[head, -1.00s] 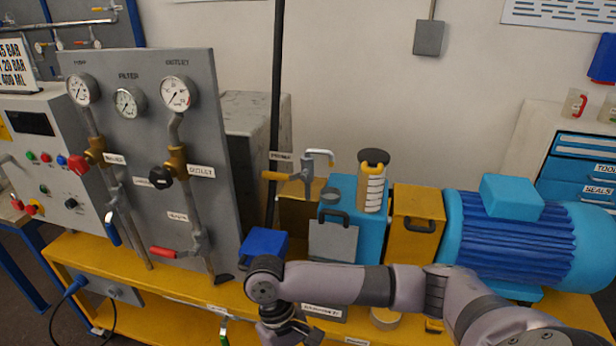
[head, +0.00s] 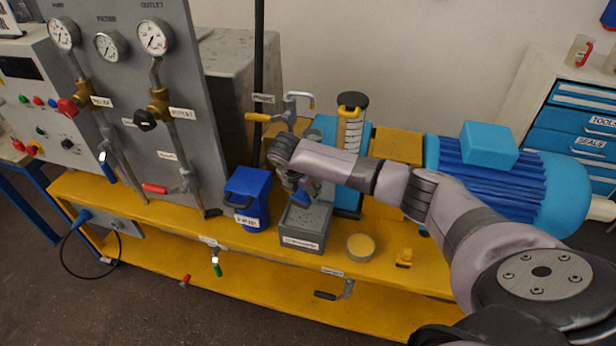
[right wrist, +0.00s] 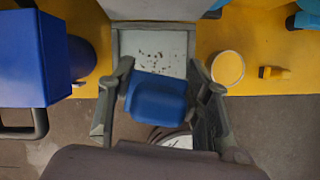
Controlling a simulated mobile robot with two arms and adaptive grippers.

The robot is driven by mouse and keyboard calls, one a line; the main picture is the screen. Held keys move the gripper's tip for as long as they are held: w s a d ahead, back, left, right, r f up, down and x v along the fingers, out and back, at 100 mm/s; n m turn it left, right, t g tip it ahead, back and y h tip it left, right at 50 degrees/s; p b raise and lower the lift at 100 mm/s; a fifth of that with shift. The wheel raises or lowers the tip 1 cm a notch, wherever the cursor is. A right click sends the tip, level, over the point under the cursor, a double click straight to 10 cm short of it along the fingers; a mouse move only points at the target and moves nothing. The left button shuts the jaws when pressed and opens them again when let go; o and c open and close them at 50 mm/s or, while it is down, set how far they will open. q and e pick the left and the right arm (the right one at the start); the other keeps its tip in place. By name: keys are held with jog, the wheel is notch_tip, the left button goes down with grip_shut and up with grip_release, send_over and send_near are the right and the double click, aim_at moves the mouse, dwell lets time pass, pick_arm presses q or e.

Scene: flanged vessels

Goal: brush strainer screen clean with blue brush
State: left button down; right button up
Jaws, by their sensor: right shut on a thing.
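My right gripper (head: 299,192) is over the grey tray (head: 303,243) on the yellow bench. In the right wrist view the gripper (right wrist: 160,84) is shut on the blue brush (right wrist: 157,99), whose blue body sits between the fingers. The bristles are hidden. Beyond the brush, the tray (right wrist: 124,42) shows a pale surface with dark specks (right wrist: 152,62). I cannot tell whether this surface is the strainer screen or the tray floor, nor whether the brush touches it. My left gripper is not in view.
A blue bin (head: 248,198) stands left of the tray. The gauge panel (head: 120,75) and blue motor (head: 500,170) stand farther out. The bench front edge is close.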

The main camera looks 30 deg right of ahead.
jog(key=shift+w+d+r+n+t+y, duration=0.15)
jog(key=shift+w+d+r+n+t, duration=0.1)
jog(key=shift+w+d+n, duration=0.3)
jog(key=shift+w+d+r+n+t+y, duration=0.15)
jog(key=shift+w+d+r+n, duration=0.15)
jog(key=shift+d+n, duration=0.3)
jog(key=shift+w+f+b, duration=0.1)
jog(key=shift+f+b, duration=1.8)
jog(key=shift+f, duration=3.4)
jog(key=shift+f, duration=0.25)
jog(key=shift+a, duration=0.1)
jog(key=shift+a+r+p, duration=0.15)
jog(key=shift+a+p, duration=0.25)
jog(key=shift+a, duration=0.6)
jog(key=shift+a+p, duration=0.3)
jog(key=shift+a, duration=0.85)
